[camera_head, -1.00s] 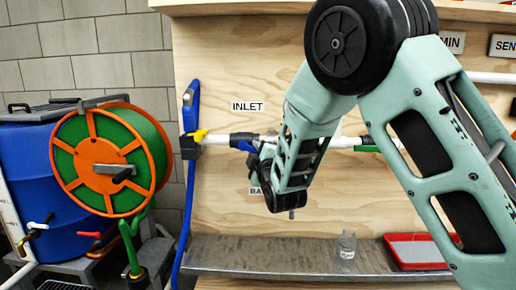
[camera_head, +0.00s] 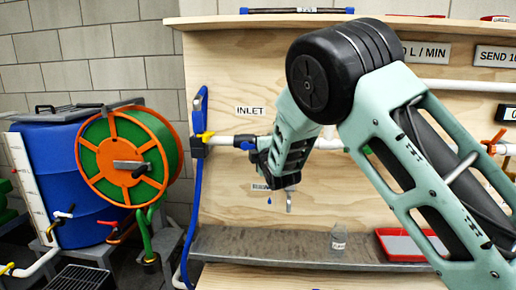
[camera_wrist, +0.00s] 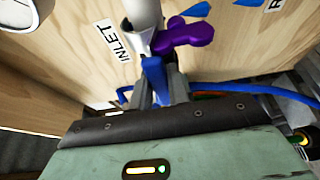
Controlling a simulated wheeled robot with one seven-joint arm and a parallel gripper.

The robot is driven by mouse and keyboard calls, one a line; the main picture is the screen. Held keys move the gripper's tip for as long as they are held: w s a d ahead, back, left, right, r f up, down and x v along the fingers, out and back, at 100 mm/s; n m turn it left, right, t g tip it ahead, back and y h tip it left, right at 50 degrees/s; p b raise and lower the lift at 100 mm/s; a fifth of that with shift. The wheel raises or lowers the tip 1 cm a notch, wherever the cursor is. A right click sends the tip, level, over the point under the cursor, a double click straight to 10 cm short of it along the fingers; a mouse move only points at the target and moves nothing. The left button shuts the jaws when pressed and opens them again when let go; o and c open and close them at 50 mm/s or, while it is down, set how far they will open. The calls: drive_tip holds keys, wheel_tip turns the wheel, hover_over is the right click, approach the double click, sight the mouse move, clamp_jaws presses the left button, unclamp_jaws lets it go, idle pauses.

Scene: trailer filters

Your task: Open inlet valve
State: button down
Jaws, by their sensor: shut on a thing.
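The inlet valve's blue handle (camera_head: 246,145) sits on the white pipe just below the INLET label (camera_head: 250,110). In the wrist view, the blue handle (camera_wrist: 154,82) stands between the fingers of my gripper (camera_wrist: 158,92), which is shut on it. A purple fitting (camera_wrist: 185,34) sits beside the handle, next to the white pipe end (camera_wrist: 143,12). In the head view, my gripper (camera_head: 256,154) is at the pipe, and my forearm hides the pipe to the right of it. The handle's exact angle is hard to tell.
A yellow-handled valve (camera_head: 205,136) and blue hose (camera_head: 198,190) are left of the handle. A hose reel (camera_head: 126,160) and blue barrel (camera_head: 62,185) stand further left. A metal shelf (camera_head: 260,243) below holds a clear jar (camera_head: 338,238) and red tray (camera_head: 384,240).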

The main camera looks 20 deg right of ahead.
drive_tip(key=c, duration=1.3)
unclamp_jaws()
drive_tip(key=shift+c, duration=0.2)
drive_tip(key=shift+s, duration=0.1)
drive_tip(key=s+b, duration=0.2)
drive_tip(key=s, duration=1.5)
drive_tip(key=shift+s, duration=0.1)
drive_tip(key=s+a+f+m+g+y+p, duration=0.1)
drive_tip(key=s+a+f+m+g+y, duration=0.15)
drive_tip(key=s+a+g, duration=0.45)
drive_tip(key=s+a+f+m+g+y+p, duration=0.15)
drive_tip(key=s+a+f+m+g, duration=0.25)
drive_tip(key=s, duration=0.5)
drive_tip(key=s+d+m+g+h+p, duration=0.1)
drive_tip(key=s+g, duration=0.6)
drive_tip(key=s, duration=1.2)
drive_tip(key=d+m+h, duration=0.1)
drive_tip(key=m+h, duration=0.1)
drive_tip(key=m, duration=0.1)
drive_tip(key=shift+r+p, duration=0.3)
drive_tip(key=shift+p, duration=0.05)
